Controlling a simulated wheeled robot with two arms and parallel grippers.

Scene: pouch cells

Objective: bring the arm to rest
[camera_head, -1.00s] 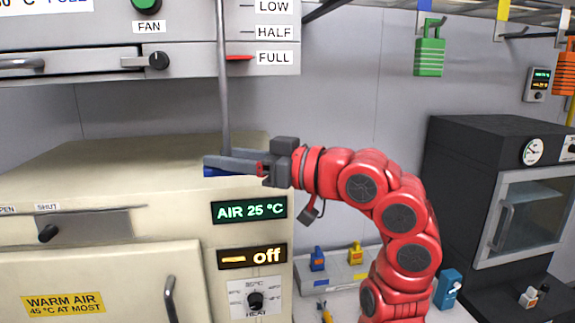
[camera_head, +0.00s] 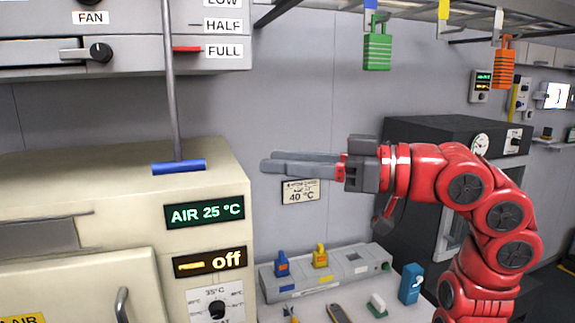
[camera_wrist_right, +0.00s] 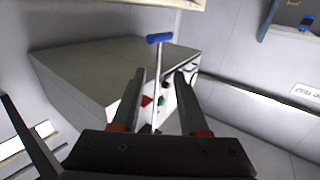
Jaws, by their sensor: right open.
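My right arm is red and reaches in from the right in the head view. Its gripper (camera_head: 268,163) points left with its grey fingers apart and nothing between them. The gripper is in front of the grey wall, to the right of the blue handle bar (camera_head: 179,167) and apart from it. The blue bar is at the lower end of a hanging grey rod (camera_head: 169,80), in front of the cream oven. In the right wrist view the gripper (camera_wrist_right: 162,72) is open, and the blue bar (camera_wrist_right: 159,38) shows beyond the fingertips. My left gripper does not show.
The cream warm-air oven (camera_head: 130,240) stands at left, its displays reading "AIR 25 °C" and "off". A grey panel (camera_head: 330,275) with blue and yellow parts lies below the gripper. A black oven (camera_head: 430,130) stands behind the arm. Green (camera_head: 377,48) and orange (camera_head: 503,68) padlocks hang above.

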